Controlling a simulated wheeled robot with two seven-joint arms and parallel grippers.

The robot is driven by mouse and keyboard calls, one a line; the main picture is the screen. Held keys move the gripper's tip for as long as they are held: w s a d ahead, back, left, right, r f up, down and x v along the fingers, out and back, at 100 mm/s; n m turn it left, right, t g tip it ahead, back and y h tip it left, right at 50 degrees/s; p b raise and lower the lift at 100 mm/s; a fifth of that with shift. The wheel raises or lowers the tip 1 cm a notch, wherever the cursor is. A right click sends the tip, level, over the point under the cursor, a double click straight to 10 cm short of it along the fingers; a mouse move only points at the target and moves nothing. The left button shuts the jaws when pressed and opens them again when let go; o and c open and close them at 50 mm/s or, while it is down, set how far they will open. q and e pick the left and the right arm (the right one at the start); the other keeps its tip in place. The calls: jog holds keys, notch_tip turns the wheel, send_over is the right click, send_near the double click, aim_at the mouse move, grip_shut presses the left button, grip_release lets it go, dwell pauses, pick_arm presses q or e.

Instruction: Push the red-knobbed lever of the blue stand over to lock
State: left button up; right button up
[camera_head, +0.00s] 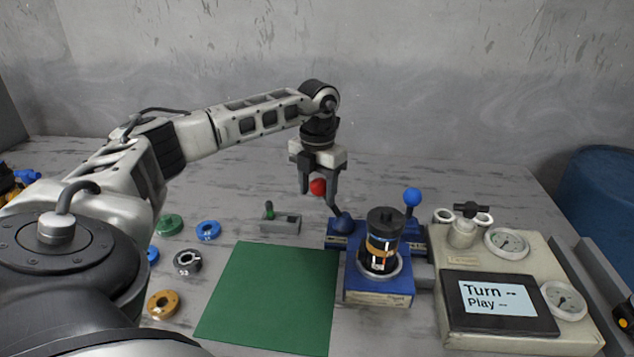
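The blue stand (346,288) stands right of the green mat and holds a black cylindrical motor (384,227) with an orange band. The lever's red knob (317,187) is at the stand's back left, its dark rod leaning up and to the left from the blue base. My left gripper (318,190) points down at the knob, with one finger on each side of it. I cannot tell whether the fingers touch the knob. A second lever with a blue knob (412,197) stands upright at the stand's back right. My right gripper is not in view.
A green mat (270,300) lies left of the stand. Several coloured rings, such as the orange one (163,304), lie further left. A small grey block (281,224) with a green lever is behind the mat. A beige gauge panel (470,343) with a screen stands close on the right.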

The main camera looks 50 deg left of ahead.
pick_arm(q)
jog(key=shift+r, duration=0.1)
notch_tip(320, 180, up, 6)
jog(key=p, duration=0.5)
jog(key=shift+w+d, duration=0.1)
dwell(0.6)
